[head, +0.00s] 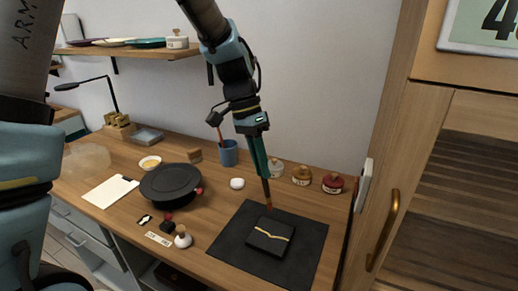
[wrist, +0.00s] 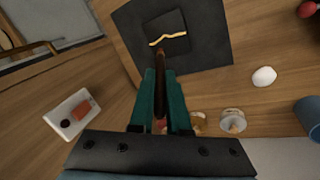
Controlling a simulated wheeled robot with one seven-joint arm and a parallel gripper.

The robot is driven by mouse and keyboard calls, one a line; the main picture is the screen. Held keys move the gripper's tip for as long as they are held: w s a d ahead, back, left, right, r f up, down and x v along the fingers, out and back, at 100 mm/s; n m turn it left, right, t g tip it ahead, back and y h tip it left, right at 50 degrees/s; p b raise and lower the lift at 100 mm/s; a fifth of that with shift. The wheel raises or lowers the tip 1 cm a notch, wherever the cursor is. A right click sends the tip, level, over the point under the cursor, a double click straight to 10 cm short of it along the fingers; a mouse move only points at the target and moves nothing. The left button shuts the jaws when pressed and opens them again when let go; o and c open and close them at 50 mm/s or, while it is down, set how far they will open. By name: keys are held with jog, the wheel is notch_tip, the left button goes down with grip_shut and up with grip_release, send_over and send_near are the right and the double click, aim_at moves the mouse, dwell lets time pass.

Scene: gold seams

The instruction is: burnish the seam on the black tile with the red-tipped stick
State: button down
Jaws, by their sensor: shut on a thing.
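The black tile (head: 268,242) lies on a dark mat (head: 225,247), with a wavy gold seam across it; the tile also shows in the wrist view (wrist: 174,25). My gripper (head: 264,174) points down above the mat's back part. Its green fingers (wrist: 161,78) are shut on a thin brown stick (head: 267,192). The stick's lower end looks orange-brown, and I cannot tell if it is red. That end shows near the tile's edge, close to the seam in the wrist view; contact cannot be told. Another stick, with a red upper part (head: 219,132), stands in the blue cup (head: 229,153).
A wooden cabinet (head: 391,170) stands close on the right.

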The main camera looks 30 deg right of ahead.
jog(key=shift+s+a+f, duration=0.1)
jog(key=shift+s+a, duration=0.1)
jog(key=shift+s, duration=0.4)
jog(key=shift+f+b, duration=1.75)
jog(key=shift+f, duration=0.5)
jog(key=shift+r, duration=0.1)
